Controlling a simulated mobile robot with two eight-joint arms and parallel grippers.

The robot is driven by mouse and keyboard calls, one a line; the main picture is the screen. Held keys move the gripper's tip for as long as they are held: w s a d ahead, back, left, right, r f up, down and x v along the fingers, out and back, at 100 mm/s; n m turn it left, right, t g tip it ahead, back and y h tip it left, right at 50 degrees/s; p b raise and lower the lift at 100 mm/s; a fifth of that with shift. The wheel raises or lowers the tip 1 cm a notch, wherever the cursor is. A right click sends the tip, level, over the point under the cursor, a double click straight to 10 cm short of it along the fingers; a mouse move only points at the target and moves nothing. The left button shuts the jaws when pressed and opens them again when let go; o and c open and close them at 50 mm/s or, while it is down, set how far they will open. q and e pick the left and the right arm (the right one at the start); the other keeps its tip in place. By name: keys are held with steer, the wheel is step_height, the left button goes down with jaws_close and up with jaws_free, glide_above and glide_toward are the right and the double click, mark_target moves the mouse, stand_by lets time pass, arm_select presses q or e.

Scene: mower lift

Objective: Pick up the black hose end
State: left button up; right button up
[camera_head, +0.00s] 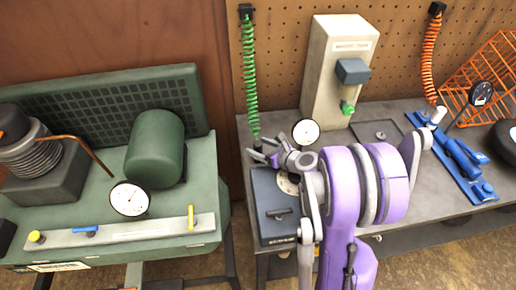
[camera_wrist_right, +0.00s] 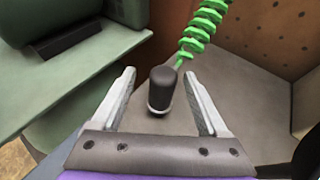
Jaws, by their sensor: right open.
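The black hose end (camera_wrist_right: 162,90) hangs from a coiled green hose (camera_wrist_right: 202,28). In the right wrist view it appears between the two fingers of my right gripper (camera_wrist_right: 159,76), with a visible gap on each side. The fingers are open and nothing is gripped. In the head view the green hose (camera_head: 250,75) hangs down the pegboard, and my right gripper (camera_head: 262,149) is at its lower end. There the hose end is small and partly hidden by the fingers. My left gripper is not in view.
A green compressor machine (camera_head: 155,148) with a gauge (camera_head: 129,199) stands to the left. On the grey bench (camera_head: 390,150) are a beige box unit (camera_head: 338,70) and a blue tool (camera_head: 460,160). An orange coiled hose (camera_head: 430,55) hangs farther right.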

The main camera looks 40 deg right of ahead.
steer(key=x, duration=0.4)
steer(key=shift+w+d, duration=0.15)
steer(key=shift+d, duration=0.05)
jaws_close()
